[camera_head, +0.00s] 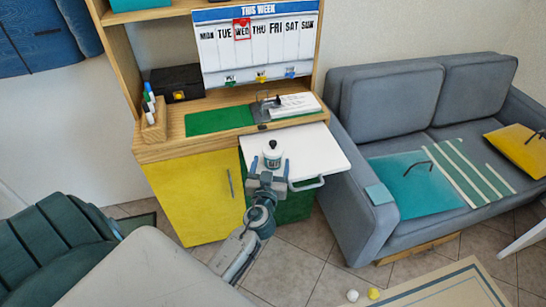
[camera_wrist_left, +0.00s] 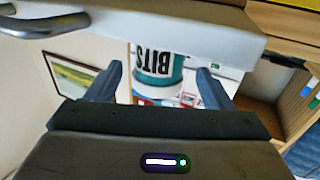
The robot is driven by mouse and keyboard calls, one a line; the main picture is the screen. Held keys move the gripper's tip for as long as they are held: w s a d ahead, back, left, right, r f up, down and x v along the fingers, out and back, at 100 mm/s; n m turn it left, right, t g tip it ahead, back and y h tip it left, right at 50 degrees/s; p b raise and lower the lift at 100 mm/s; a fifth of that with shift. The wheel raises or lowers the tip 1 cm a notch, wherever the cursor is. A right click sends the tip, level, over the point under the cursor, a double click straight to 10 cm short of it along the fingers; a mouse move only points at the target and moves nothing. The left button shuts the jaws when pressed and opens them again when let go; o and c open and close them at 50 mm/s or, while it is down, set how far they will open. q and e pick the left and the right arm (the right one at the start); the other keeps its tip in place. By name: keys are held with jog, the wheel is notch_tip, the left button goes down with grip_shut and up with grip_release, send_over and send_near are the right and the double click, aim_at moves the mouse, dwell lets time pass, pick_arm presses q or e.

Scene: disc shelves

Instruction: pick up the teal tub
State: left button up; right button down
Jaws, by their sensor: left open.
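The teal tub (camera_head: 272,158) stands on the white pull-out board (camera_head: 315,147) of the wooden cabinet. In the head view it looks small and pale with a dark top. In the left wrist view the tub (camera_wrist_left: 158,66) appears upside down, teal with a white band and the dark letters "BITS". My left gripper (camera_head: 268,176) is at the near edge of the board, just in front of the tub. Its jaws are open, and in the wrist view the tub shows between and beyond the fingertips (camera_wrist_left: 158,76). Contact cannot be told. My right gripper is not in view.
The board has a metal handle (camera_head: 307,184) to the right of my gripper. Behind are a green mat (camera_head: 219,119), a stack of paper (camera_head: 295,104) and a wooden pen holder (camera_head: 154,122). A grey sofa (camera_head: 345,200) stands right of the cabinet. The board's right part is clear.

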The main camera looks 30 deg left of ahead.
aim_at(274, 150)
pick_arm(q)
jog(key=shift+w+a, duration=0.35)
jog(key=shift+w, duration=0.3)
jog(key=shift+w+a+r+p, duration=0.2)
jog(key=shift+w+a+p, duration=0.1)
jog(key=shift+w+p, duration=0.35)
jog(key=p+x, duration=0.1)
jog(key=x, duration=0.1)
jog(key=shift+w+f, duration=0.1)
jog(key=shift+w, duration=0.15)
jog(key=shift+w+a+f, duration=0.15)
jog(key=shift+w+a, duration=0.15)
jog(key=shift+w, duration=0.1)
jog(key=c, duration=1.3)
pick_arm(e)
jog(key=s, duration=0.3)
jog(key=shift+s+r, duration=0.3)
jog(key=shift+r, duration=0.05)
pick_arm(q)
jog(key=shift+r, duration=0.2)
